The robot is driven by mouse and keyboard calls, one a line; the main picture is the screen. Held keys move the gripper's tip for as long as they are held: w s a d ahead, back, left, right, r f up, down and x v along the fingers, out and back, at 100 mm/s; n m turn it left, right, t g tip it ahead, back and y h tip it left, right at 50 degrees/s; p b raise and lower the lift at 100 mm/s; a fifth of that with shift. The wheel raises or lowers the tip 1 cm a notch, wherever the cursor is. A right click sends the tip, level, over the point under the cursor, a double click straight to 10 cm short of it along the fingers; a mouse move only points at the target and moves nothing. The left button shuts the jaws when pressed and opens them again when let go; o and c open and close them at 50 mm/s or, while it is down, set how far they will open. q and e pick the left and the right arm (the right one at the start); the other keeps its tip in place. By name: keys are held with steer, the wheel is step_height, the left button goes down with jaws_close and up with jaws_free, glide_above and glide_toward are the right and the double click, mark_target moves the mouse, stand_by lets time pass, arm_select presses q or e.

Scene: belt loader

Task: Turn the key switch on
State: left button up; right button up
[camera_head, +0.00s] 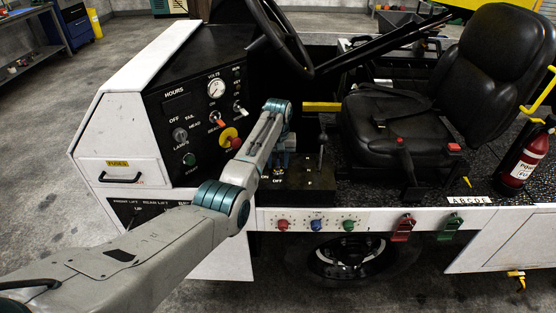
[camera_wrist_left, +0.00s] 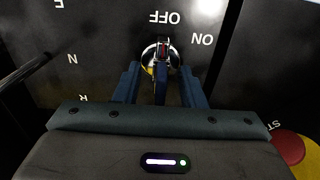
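The key switch (camera_wrist_left: 160,52) is a round silver lock on a black panel, between my left fingers in the wrist view. Its dark key with a red mark points toward the OFF label (camera_wrist_left: 165,18). The ON label (camera_wrist_left: 202,40) is to the upper right; the lettering appears upside down there. My left gripper (camera_wrist_left: 160,80) is open, its two blue fingers apart on either side of the key. In the head view my left gripper (camera_head: 280,160) points down at the low panel with the ON and OFF labels and hides most of the switch. My right gripper is not in view.
A shift lever (camera_head: 322,148) stands just right of the gripper. A red button on yellow (camera_head: 230,138) is on the dash to the left, close to my forearm. The steering wheel (camera_head: 284,38) is above, and the black seat (camera_head: 400,130) is to the right.

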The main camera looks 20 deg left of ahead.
arm_select(q)
steer(key=shift+f, duration=0.1)
steer(key=shift+c, duration=0.7)
jaws_close()
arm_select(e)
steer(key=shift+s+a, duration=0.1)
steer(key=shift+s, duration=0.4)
